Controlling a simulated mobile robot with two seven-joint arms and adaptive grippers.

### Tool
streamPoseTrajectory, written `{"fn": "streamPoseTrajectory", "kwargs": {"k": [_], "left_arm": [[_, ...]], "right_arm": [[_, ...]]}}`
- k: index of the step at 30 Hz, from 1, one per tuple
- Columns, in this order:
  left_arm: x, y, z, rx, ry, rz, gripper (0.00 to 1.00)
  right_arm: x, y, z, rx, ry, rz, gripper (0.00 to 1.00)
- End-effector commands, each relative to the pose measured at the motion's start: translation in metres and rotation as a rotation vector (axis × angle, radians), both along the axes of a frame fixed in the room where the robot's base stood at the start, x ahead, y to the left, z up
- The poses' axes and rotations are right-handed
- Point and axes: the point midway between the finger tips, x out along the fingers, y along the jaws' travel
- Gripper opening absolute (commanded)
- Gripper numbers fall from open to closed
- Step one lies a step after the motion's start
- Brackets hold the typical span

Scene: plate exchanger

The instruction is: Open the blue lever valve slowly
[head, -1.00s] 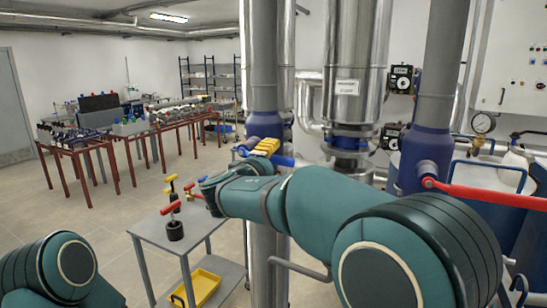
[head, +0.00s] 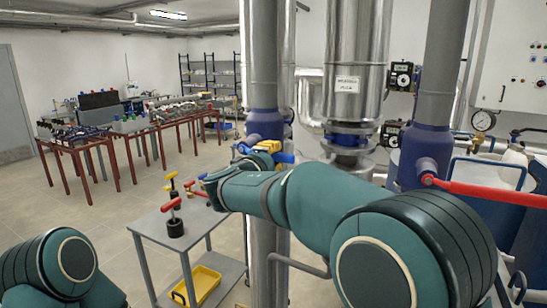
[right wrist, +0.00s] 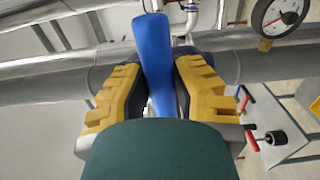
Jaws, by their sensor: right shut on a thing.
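The blue lever (right wrist: 158,55) stands between the two yellow-and-black fingers of my right gripper (right wrist: 160,88) in the right wrist view. The gripper is shut on it. In the head view my right gripper (head: 266,148) is at the vertical pipe, with a piece of the blue lever (head: 285,157) showing to the right of the fingers. The valve body and the lever's pivot are mostly hidden behind my gripper and arm. My left gripper is out of the picture; only a left arm link shows at lower left.
A red lever (head: 485,191) sticks out from the right-hand pipe (head: 428,148). A grey cart (head: 150,222) with red- and yellow-handled items (head: 173,220) stands below my right arm, with a yellow tray (head: 205,286) on its lower shelf. A pressure gauge (right wrist: 280,14) is close by.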

Motion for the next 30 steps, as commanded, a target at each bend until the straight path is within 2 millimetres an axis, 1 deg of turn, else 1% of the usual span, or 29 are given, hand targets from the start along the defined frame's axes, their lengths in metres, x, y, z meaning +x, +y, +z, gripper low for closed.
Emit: {"fn": "streamPoseTrajectory", "kwargs": {"k": [1, 6, 17, 18, 20, 30], "left_arm": [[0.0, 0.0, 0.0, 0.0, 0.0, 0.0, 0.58], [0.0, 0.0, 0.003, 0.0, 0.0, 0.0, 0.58], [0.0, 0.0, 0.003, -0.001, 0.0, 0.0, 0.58], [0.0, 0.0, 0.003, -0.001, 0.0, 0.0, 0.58], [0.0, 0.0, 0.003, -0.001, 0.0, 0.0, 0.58], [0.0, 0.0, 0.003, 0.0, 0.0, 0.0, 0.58]], "right_arm": [[0.0, -0.001, 0.007, -0.025, 0.005, 0.0, 0.0], [0.001, 0.0, 0.018, -0.106, 0.045, 0.001, 0.0], [0.001, 0.0, 0.021, -0.13, 0.054, -0.001, 0.0], [0.001, 0.0, 0.021, -0.13, 0.054, -0.001, 0.37], [0.001, 0.0, 0.02, -0.129, 0.055, -0.001, 0.56], [-0.001, 0.002, 0.017, -0.129, 0.06, 0.001, 0.56]]}}
